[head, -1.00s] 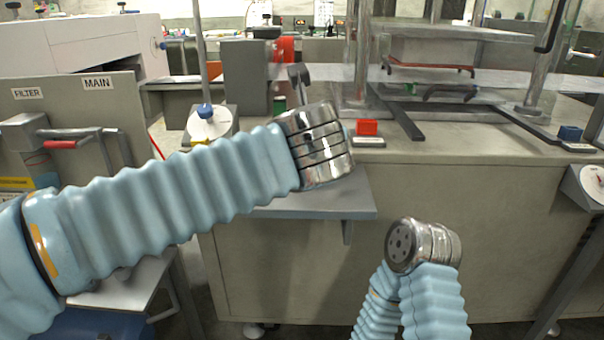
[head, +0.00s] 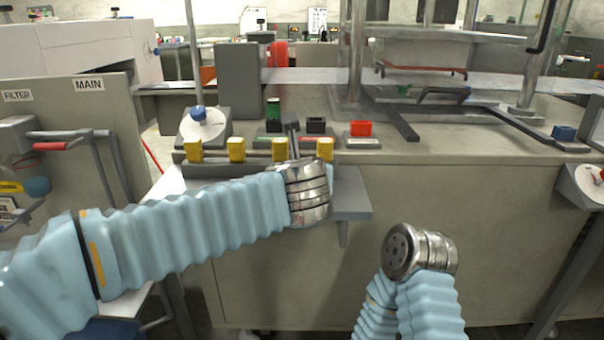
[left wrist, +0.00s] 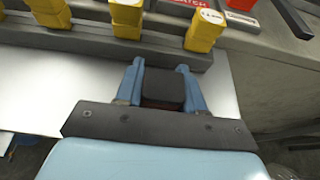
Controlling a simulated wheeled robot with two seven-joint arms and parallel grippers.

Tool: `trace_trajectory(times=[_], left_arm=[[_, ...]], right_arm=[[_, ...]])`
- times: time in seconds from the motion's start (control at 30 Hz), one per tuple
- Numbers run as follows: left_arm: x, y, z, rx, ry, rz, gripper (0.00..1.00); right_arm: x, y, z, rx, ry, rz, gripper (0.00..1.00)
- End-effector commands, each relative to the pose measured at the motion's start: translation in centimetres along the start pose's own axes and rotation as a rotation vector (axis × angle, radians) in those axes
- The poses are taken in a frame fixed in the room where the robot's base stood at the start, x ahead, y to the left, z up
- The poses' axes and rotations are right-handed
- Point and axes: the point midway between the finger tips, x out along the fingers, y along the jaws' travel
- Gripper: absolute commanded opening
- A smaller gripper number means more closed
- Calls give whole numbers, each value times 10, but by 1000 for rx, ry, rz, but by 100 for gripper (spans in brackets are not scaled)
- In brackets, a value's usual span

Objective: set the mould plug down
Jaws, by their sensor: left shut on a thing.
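In the left wrist view my left gripper (left wrist: 158,78) has its two blue fingers shut on a dark block, which I take as the mould plug (left wrist: 163,92). It is held above a pale shelf, in front of a grey rack of yellow plugs; I cannot tell whether it touches anything. In the head view my left wrist hides most of the gripper and the held block. My right arm shows at the lower right of the head view, but its gripper fingers do not.
Yellow plugs (head: 236,149) stand in the rack along the bench edge. Behind them are green (head: 273,108), black (head: 316,125) and red (head: 361,129) blocks on labelled plates. A grey shelf (head: 352,201) juts from the bench front. A metal post (head: 193,60) rises at the left.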

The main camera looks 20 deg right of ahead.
Motion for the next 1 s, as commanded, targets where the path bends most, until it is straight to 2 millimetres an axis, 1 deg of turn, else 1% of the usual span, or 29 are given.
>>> trace_trajectory(times=[0.03,0.17,0.2,0.47,0.53,0.57,0.67,0.9,1.0], left_arm=[[1,0,-1,0,0,0,41],[0,0,-1,0,0,0,61],[0,0,-1,0,0,0,64],[0,0,0,0,0,0,64],[-2,0,6,0,0,0,64],[-5,0,3,0,0,-1,64],[-22,0,3,0,-2,0,64],[-78,0,3,-1,-2,-2,64],[-98,0,3,0,-2,-1,64]], right_arm=[[1,1,0,1,0,1,43],[1,1,0,1,0,1,43],[0,1,0,1,0,1,43],[-1,0,0,0,0,0,43],[-5,-2,0,-1,-1,-1,43],[-2,-2,0,-1,-1,-1,43],[0,0,0,0,-1,-1,43],[2,1,0,1,1,1,43],[2,2,0,1,1,1,43]])
